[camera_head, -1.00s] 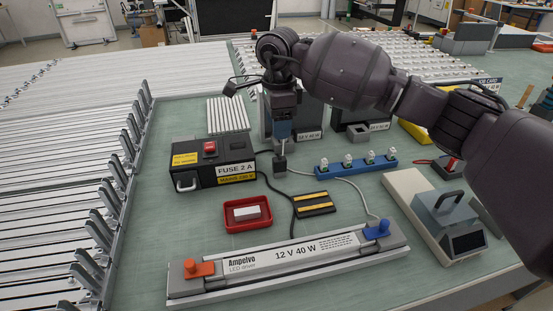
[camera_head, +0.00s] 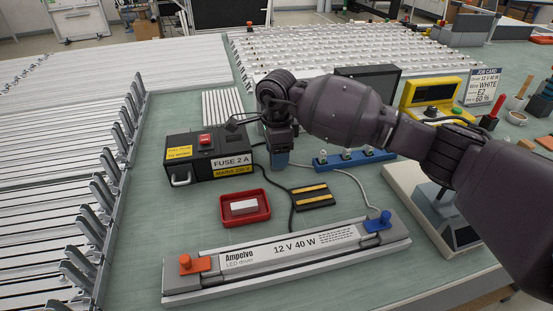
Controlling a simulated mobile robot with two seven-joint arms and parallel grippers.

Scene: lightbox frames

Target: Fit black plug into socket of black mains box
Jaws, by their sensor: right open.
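The black mains box (camera_head: 208,160) stands at the left of the bench, with a red switch on top and labels reading FUSE 2 A and MAINS 230 V. A dark patch on its top right may be the socket; I cannot tell. My right gripper (camera_head: 280,160) points down just right of the box, apart from it. A black cable (camera_head: 290,215) runs beside the gripper. My left gripper is not in view.
An LED driver (camera_head: 282,252) lies in front with orange and blue end connectors. A red tray (camera_head: 245,208) holds a white block. Metal racks (camera_head: 70,150) fill the left.

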